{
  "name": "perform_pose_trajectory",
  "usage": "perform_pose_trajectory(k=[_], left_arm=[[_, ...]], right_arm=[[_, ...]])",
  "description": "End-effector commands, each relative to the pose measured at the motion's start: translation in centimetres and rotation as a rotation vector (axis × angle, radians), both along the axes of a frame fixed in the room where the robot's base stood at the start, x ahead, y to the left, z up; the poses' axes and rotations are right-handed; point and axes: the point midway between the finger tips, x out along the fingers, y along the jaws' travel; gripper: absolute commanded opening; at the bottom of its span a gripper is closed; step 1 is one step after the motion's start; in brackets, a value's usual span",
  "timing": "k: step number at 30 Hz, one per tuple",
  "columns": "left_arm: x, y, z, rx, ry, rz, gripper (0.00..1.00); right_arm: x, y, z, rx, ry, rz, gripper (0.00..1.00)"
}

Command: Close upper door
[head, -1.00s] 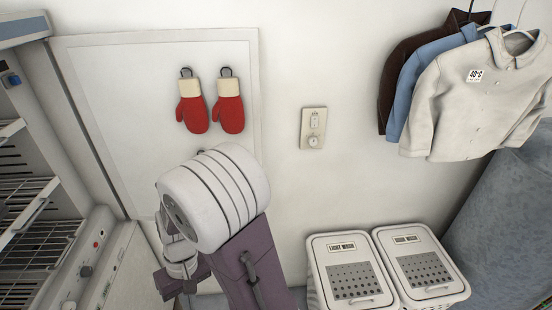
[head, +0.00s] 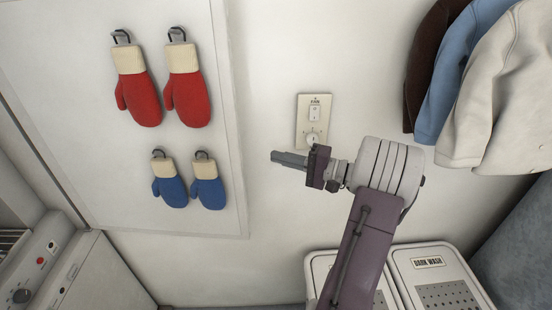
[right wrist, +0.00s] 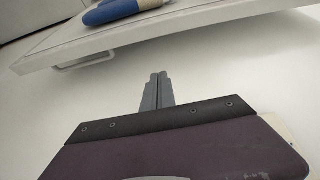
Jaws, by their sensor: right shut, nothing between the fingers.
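The upper door, which I take to be the white panel (head: 60,60) carrying mittens, stands swung open from the appliance at the left. Its free edge runs down the right side of the panel. In the right wrist view the door (right wrist: 215,25) crosses the top, with a pale handle (right wrist: 85,61) under its edge. My right gripper (head: 273,157) is shut and empty, to the right of the free edge and apart from it in the picture. Its closed fingers (right wrist: 158,78) point toward the door edge in the wrist view. My left gripper is not in view.
Red mittens (head: 187,88) and blue mittens (head: 208,186) hang on the door. A fan switch (head: 314,120) is on the wall behind my gripper. Jackets (head: 505,95) hang at upper right. Laundry bins (head: 435,262) stand at lower right. The appliance's control panel (head: 35,265) is at lower left.

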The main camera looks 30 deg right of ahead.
Motion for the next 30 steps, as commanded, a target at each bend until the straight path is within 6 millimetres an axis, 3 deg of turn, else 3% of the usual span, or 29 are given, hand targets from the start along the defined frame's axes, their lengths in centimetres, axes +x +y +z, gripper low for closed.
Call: perform_pose_trajectory(k=[11, 18, 30], left_arm=[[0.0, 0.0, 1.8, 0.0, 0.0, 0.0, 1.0], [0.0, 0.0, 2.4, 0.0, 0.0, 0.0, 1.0], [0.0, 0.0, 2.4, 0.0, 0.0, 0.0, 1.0]], right_arm=[[6.9, 4.7, 0.2, 0.001, 0.004, 0.006, 0.0], [4.1, 6.6, 0.1, 0.002, 0.005, 0.001, 0.0], [3.6, 7.0, -0.1, 0.0, 0.004, 0.002, 0.0]])
